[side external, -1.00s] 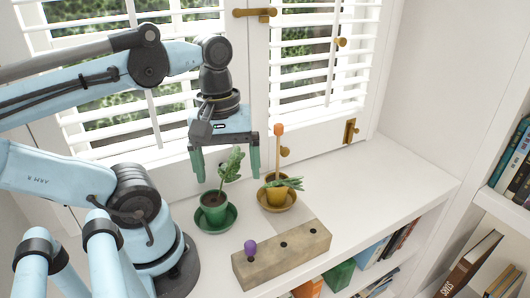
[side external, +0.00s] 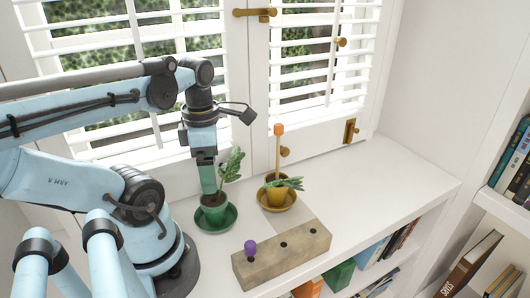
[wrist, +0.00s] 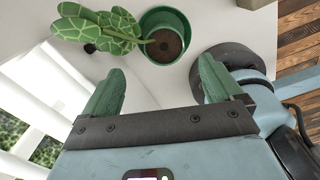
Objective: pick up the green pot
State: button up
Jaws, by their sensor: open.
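The green pot (side external: 214,213) holds dark soil and a leafy plant, and stands upright in a green saucer (side external: 231,222) on the white shelf. In the wrist view the pot (wrist: 164,45) is seen from above, beyond the fingertips, with its leaves leaning left. My gripper (side external: 208,188) has green fingers and is seen nearly edge-on just above the pot's left part, beside the plant. In the wrist view my gripper (wrist: 158,82) has its fingers wide apart with nothing between them. Whether a finger touches the plant cannot be told.
A yellow pot (side external: 278,194) with a plant and an orange-topped stake stands in a saucer to the right. White shutters (side external: 130,80) stand behind. The shelf is clear at right.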

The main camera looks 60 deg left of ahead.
send_over(214, 200)
jog(key=shift+s+d+f, duration=0.1)
jog(key=shift+d+f, duration=0.05)
jog(key=shift+f, duration=1.9)
jog(key=shift+d+f, duration=0.15)
jog(key=shift+f, duration=0.65)
jog(key=shift+d+f, duration=0.15)
jog(key=shift+f, duration=1.6)
jog(key=c, duration=1.4)
jog(key=shift+c, duration=0.2)
jog(key=shift+r, duration=0.15)
notch_tip(214, 200, up, 13)
